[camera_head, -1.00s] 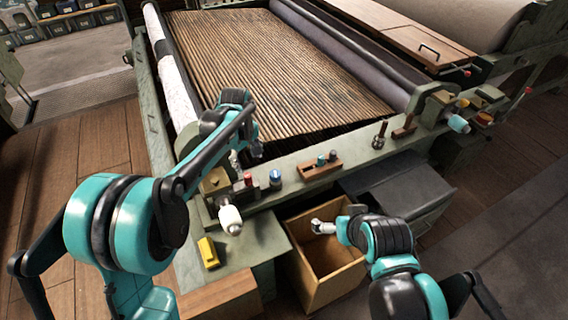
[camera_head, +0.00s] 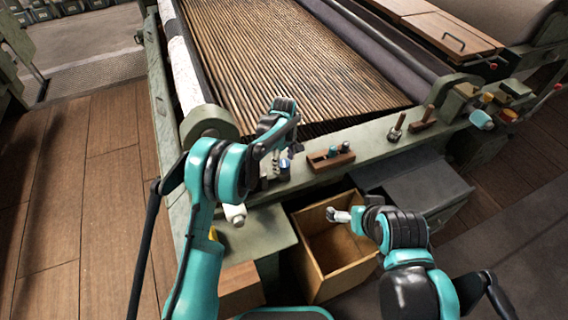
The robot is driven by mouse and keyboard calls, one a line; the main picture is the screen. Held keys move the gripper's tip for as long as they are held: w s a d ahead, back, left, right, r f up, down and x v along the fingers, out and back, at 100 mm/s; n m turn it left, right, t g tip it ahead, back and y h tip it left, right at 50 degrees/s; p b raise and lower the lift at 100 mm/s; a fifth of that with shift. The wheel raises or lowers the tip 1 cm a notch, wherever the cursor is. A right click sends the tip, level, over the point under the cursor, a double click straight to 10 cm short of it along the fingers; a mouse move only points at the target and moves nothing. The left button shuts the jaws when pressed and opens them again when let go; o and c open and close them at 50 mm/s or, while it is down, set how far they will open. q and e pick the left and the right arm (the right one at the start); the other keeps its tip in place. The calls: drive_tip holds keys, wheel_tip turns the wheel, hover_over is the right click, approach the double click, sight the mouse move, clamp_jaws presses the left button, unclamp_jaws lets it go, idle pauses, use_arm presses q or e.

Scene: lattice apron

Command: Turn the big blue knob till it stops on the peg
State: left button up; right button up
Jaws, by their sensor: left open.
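A blue knob (camera_head: 284,166) is on the green front rail of the machine, left of a small wooden block. It is partly hidden by my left gripper (camera_head: 284,158), which is open, close above it and pointing down. I cannot tell whether the fingers touch the knob. The peg cannot be made out. My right gripper (camera_head: 336,214) hangs over an open wooden box below the rail; its fingers are too small to read.
The wooden block (camera_head: 331,158) with teal-topped pieces stands on the rail, right of the knob. Dark pegs (camera_head: 396,128) stand farther right. A white-ended handle (camera_head: 235,214) juts out at the left. The open wooden box (camera_head: 301,236) and a grey box (camera_head: 415,182) are below.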

use_arm(q)
drive_tip(key=shift+f, duration=0.25)
drive_tip(key=shift+c, duration=0.3)
drive_tip(key=c, duration=1.1)
